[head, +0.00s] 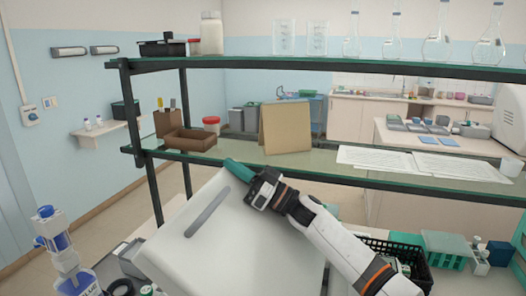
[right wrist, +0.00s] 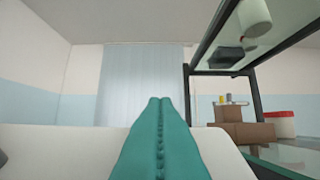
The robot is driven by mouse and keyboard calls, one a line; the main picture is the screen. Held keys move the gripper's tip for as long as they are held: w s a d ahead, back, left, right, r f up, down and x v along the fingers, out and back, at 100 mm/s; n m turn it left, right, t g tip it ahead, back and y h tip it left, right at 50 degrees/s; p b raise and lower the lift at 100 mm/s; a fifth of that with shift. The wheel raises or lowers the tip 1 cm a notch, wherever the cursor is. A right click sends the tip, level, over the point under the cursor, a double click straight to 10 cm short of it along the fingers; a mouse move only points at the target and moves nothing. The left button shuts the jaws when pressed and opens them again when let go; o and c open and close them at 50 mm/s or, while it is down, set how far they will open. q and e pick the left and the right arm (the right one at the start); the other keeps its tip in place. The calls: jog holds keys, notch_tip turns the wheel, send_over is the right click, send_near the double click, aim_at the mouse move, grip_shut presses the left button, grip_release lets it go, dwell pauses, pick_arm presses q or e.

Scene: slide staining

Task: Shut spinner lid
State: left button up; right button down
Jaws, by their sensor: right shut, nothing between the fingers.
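The spinner lid (head: 235,245) is a large pale grey-white panel with a long dark slot, raised and tilted in the lower middle of the head view. My right gripper (head: 238,170) is at the lid's upper edge, its teal fingers shut with nothing between them. I cannot tell whether they touch the lid. In the right wrist view the shut fingers (right wrist: 160,135) point ahead over a pale edge, likely the lid (right wrist: 60,150). The spinner's body is hidden behind the lid. My left gripper is not in view.
A dark shelf rack (head: 330,66) with glassware above stands just behind the lid. Its lower shelf holds papers (head: 430,161) and a cardboard box (head: 190,139). A blue-capped bottle (head: 60,240) stands at left; a black basket (head: 400,252) and teal rack (head: 447,245) are at right.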

jog(key=a+f+h, duration=0.2)
jog(key=f, duration=0.4)
jog(key=w+a+f+g+h, duration=0.1)
jog(key=a+f+h, duration=0.1)
jog(key=f, duration=0.3)
jog(key=w+a+f+g+h, duration=0.1)
jog(key=a+f+h, duration=0.1)
jog(key=a+f, duration=0.2)
jog(key=shift+w+f+h+b, duration=0.15)
jog(key=shift+f, duration=0.55)
jog(key=shift+w+f+h+b, duration=0.1)
jog(key=shift+f+h+b, duration=0.05)
jog(key=shift+f, duration=0.5)
jog(key=shift+a+f, duration=0.1)
jog(key=shift+f, duration=0.6)
jog(key=shift+r, duration=0.1)
